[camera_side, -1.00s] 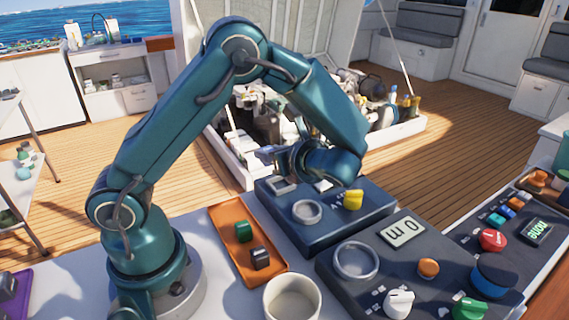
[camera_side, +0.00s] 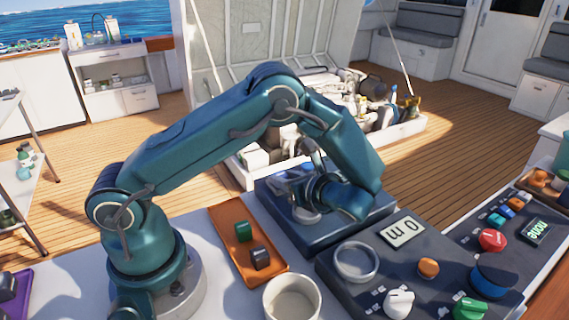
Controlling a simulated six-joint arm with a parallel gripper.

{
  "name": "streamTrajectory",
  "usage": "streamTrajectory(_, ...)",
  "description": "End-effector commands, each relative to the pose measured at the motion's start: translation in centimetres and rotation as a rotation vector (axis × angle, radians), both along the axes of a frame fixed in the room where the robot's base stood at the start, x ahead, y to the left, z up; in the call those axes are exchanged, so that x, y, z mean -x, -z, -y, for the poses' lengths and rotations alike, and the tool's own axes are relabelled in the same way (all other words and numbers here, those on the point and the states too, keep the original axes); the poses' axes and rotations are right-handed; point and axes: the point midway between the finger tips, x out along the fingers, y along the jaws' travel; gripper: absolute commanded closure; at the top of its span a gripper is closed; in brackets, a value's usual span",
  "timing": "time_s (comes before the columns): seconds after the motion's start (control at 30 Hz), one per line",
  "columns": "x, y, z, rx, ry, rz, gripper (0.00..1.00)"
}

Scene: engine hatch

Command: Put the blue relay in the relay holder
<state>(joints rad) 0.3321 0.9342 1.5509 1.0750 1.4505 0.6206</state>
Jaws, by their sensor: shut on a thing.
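My gripper (camera_side: 300,182) is low over the back left part of the dark blue box (camera_side: 268,205). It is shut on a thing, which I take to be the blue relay. The wrist hides most of the fingers, and I cannot make out the relay's outline. I cannot make out the relay holder clearly; my arm covers much of the box top. Whether the held thing touches the box cannot be told. A round ring (camera_side: 306,217) on the box shows partly below my wrist.
A white cup (camera_side: 291,301) stands in front. A control panel (camera_side: 385,278) with knobs lies to the right. The open engine hatch (camera_side: 410,130) is behind.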

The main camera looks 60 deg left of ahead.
Motion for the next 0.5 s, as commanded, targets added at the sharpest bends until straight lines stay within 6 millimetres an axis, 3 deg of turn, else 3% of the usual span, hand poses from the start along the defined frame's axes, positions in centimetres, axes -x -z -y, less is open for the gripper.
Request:
streamTrajectory(0.07, 0.00, 0.27, -0.01, 0.000, 0.000, -0.001, 1.00)
streamTrajectory(0.1, -0.01, 0.23, 0.00, 0.000, 0.000, 0.000, 0.51)
streamTrajectory(0.13, -0.01, 0.22, 0.00, 0.000, 0.000, 0.000, 0.40)
streamTrajectory(0.5, -0.01, -0.17, -0.01, 0.001, 0.000, 0.001, 0.36)
